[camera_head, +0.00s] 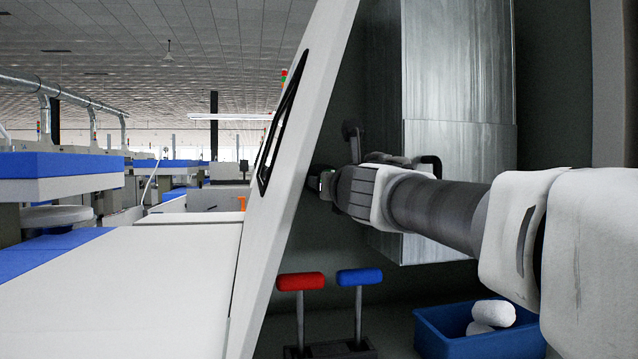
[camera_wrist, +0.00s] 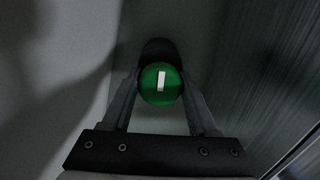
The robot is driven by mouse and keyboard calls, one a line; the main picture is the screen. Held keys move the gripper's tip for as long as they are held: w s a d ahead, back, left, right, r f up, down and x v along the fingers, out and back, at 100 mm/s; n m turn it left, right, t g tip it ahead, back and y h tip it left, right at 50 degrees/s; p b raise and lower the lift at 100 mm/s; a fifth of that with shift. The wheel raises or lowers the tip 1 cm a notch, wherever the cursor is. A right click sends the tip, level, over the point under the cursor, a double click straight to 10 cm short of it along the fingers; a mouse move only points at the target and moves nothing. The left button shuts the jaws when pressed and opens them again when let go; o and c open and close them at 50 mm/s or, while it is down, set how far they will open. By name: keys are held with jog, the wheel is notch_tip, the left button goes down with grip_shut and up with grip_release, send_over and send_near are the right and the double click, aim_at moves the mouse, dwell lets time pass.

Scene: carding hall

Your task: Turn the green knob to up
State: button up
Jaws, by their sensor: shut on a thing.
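The green knob (camera_wrist: 160,98) is round, with a short white bar on its face. In the wrist view the bar stands nearly upright, leaning very slightly. My gripper (camera_wrist: 160,80) has a finger on each side of the knob and is shut on it. In the head view my gripper (camera_head: 327,183) reaches behind the edge of a slanted white panel. Only a small bit of green shows at its tip there, and the knob's mark is hidden in that view.
A red-handled lever (camera_head: 301,281) and a blue-handled lever (camera_head: 360,277) stand below my arm. A blue crate (camera_head: 440,335) with white rolls sits at the lower right. The slanted white panel (camera_head: 290,190) is close on the left; a metal duct (camera_head: 458,65) rises behind my arm.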

jog(key=shift+n, duration=0.5)
jog(key=o, duration=1.3)
jog(key=shift+o, duration=0.2)
jog(key=s+d+p, duration=0.1)
jog(key=s+p, duration=0.1)
jog(key=s, duration=0.6)
jog(key=s+d+p, duration=0.2)
jog(key=s, duration=0.7)
jog(key=shift+d+p, duration=0.25)
jog(key=shift+p, duration=0.05)
